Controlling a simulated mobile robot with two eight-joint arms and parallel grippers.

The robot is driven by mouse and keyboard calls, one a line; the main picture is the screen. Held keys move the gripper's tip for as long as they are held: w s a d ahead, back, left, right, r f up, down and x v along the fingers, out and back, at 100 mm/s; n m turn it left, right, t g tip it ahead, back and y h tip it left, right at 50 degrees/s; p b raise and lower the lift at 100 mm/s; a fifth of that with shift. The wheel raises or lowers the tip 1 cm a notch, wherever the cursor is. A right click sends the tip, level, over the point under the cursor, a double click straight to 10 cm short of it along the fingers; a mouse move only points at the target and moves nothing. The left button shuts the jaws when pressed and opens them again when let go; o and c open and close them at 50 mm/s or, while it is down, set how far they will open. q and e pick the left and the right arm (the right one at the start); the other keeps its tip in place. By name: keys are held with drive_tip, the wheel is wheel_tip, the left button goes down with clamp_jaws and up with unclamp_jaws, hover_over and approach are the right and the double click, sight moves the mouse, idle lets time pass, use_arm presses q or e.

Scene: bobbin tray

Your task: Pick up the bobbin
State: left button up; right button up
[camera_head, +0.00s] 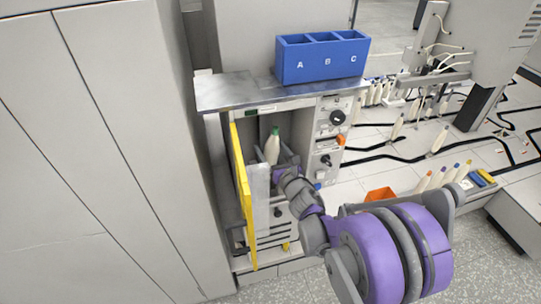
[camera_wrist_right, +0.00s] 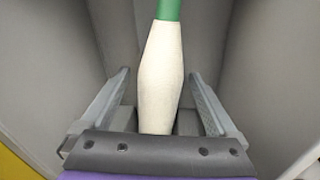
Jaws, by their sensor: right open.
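A white bobbin with a green tip (camera_head: 272,147) stands upright inside an open compartment below a metal counter. My right gripper (camera_head: 276,166) reaches into that compartment at the bobbin's lower part. In the right wrist view the bobbin (camera_wrist_right: 160,75) stands between the two grey fingers, and my right gripper (camera_wrist_right: 161,100) is open with a visible gap on each side of it. The bobbin's foot is hidden behind the gripper's body. My left gripper is not in view.
A yellow-edged door (camera_head: 242,195) stands open left of the compartment. A blue bin marked A, B, C (camera_head: 322,63) sits on the metal counter (camera_head: 235,92). Knobs are on the panel (camera_head: 326,150) at right. Several other bobbins and an orange box (camera_head: 380,195) are further right.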

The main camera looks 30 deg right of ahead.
sight(272, 134)
clamp_jaws()
idle(0.5)
drive_tip(key=shift+r, duration=0.1)
drive_tip(key=shift+s+r, duration=0.25)
drive_tip(key=shift+r, duration=0.3)
wheel_tip(272, 134, up, 6)
drive_tip(key=shift+f+p, duration=0.1)
drive_tip(key=shift+p, duration=0.8)
drive_tip(key=s+d, duration=0.1)
drive_tip(key=s, duration=1.8)
drive_tip(key=shift+s+p, duration=0.3)
drive_tip(key=shift+p, duration=0.05)
drive_tip(key=shift+d, duration=0.1)
